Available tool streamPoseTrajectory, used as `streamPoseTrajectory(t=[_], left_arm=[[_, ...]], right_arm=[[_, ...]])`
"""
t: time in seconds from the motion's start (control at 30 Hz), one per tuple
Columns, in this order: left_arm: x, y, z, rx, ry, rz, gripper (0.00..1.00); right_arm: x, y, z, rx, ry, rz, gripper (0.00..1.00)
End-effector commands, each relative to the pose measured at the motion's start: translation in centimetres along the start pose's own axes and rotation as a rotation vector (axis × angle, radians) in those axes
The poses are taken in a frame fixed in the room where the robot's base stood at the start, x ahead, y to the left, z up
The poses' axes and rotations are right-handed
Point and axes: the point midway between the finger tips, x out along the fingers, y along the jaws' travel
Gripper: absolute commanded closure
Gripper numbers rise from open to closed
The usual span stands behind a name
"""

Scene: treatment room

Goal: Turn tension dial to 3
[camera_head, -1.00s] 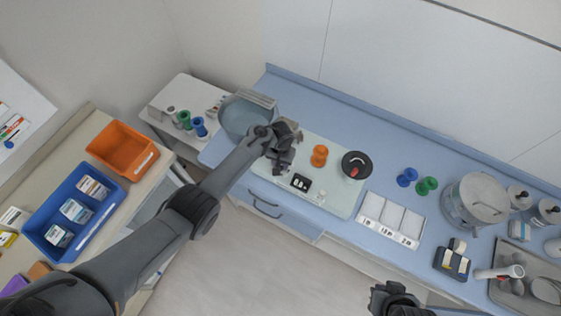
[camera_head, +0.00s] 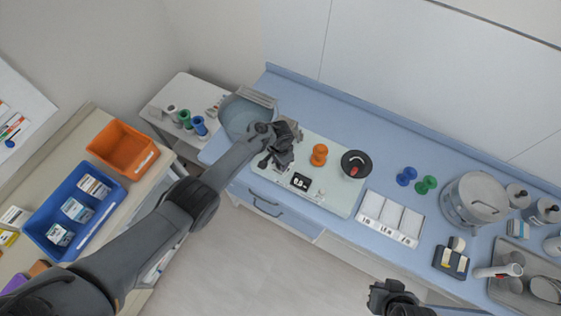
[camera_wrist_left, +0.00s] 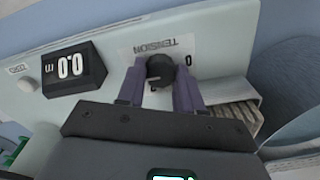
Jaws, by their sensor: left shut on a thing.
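The tension dial (camera_wrist_left: 160,68) is a round black knob under an upside-down TENSION label on the pale winding machine (camera_wrist_left: 215,45). My left gripper (camera_wrist_left: 160,82) has a purple finger on each side of the dial and is shut on it. A 0 shows right of the dial; another mark below it is partly hidden, and the pointer cannot be read. In the head view my left gripper (camera_head: 283,152) covers the dial at the left end of the machine (camera_head: 337,187). My right gripper (camera_head: 378,296) is at the bottom edge, away from the counter; its finger state is unclear.
A counter display (camera_wrist_left: 72,66) reads 0.0 beside a pale button (camera_wrist_left: 27,84). On the machine stand an orange spool (camera_head: 319,154) and a black disc (camera_head: 355,164). A blue-grey bin (camera_head: 240,117) is close left of the gripper. A white three-part tray (camera_head: 392,216) lies to the right.

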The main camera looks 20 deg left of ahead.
Motion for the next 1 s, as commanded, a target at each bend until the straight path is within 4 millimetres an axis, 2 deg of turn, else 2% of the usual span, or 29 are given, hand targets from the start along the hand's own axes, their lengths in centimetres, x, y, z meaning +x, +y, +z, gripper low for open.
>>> streamPoseTrajectory(t=[0.37, 0.4, 0.53, 1.0], left_arm=[[0.02, -0.02, 0.03, 0.004, -0.001, 0.000, 0.95], [0.02, -0.02, 0.03, 0.003, -0.001, 0.000, 0.58], [0.02, -0.01, 0.03, 0.003, 0.000, 0.000, 0.39], [-0.02, -0.02, -0.03, -0.010, 0.001, 0.000, 0.39]], right_arm=[[0.01, 0.19, 0.05, -0.008, -0.001, 0.006, 1.00], [0.02, 0.21, 0.06, -0.009, -0.001, 0.007, 1.00], [0.02, 0.24, 0.06, -0.009, -0.001, 0.008, 1.00], [0.01, 0.11, 0.02, -0.004, 0.000, 0.004, 1.00]])
